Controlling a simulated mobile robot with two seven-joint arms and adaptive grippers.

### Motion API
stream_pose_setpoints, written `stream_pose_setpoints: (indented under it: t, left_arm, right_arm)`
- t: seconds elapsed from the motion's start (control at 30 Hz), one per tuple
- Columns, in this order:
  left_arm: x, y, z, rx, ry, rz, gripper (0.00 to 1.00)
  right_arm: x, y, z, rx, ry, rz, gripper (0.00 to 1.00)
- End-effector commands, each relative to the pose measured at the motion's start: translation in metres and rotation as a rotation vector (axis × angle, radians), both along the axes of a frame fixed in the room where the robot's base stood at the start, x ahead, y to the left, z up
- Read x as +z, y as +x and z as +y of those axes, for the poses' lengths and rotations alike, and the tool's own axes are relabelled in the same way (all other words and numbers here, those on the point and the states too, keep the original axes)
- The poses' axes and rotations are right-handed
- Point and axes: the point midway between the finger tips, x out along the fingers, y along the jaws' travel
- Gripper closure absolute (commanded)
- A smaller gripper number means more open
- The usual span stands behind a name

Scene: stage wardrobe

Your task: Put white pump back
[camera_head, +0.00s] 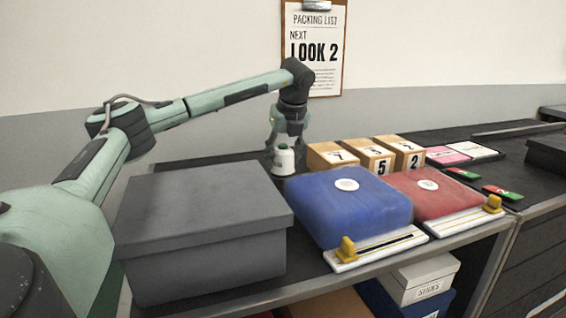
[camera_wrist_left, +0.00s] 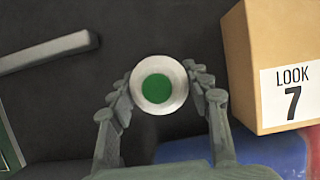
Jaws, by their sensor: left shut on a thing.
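The white pump (camera_head: 284,162) shows as a small white bottle with a green top, upright at the back of the dark table, behind the grey box. My left gripper (camera_head: 286,142) points down over it with its fingers around it, shut on it. In the left wrist view the white pump (camera_wrist_left: 140,101) appears from above as a white ring with a green centre between the fingers of my left gripper (camera_wrist_left: 160,92). I cannot tell whether its base touches the table. My right gripper is not in view.
A grey lidded box (camera_head: 200,225) stands at the front left. Numbered cardboard boxes (camera_head: 370,160) are close to the right of the pump. A blue garment (camera_head: 350,207) and a red garment (camera_head: 430,197) lie in front. A clipboard (camera_head: 317,75) hangs on the wall.

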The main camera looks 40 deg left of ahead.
Motion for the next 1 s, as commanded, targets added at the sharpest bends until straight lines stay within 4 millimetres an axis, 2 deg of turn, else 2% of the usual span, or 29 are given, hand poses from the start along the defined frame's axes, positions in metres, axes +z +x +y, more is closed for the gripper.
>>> stream_pose_setpoints:
  t: [0.1, 0.2, 0.43, 0.47, 0.6, 0.63, 1.0]
  left_arm:
    - [-0.013, 0.000, 0.000, -0.001, 0.000, 0.000, 0.99]
    - [-0.015, 0.000, -0.001, -0.001, 0.000, -0.003, 0.99]
    - [-0.016, 0.000, 0.000, -0.001, 0.000, -0.002, 0.99]
    - [-0.017, 0.000, 0.000, -0.001, 0.000, 0.000, 0.50]
    - [-0.017, 0.000, 0.000, -0.001, 0.000, 0.000, 0.33]
    - [-0.016, 0.000, 0.000, -0.001, 0.000, 0.000, 0.31]
    - [-0.013, 0.000, -0.001, -0.001, 0.000, 0.000, 0.31]
  right_arm:
    - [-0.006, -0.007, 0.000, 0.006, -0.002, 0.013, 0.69]
    - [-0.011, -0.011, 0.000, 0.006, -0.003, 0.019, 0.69]
    - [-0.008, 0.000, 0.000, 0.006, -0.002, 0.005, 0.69]
    - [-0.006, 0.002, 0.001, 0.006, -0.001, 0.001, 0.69]
    - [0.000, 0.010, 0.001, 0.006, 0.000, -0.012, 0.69]
    - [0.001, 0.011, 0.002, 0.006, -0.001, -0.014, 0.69]
    - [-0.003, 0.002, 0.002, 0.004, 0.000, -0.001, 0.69]
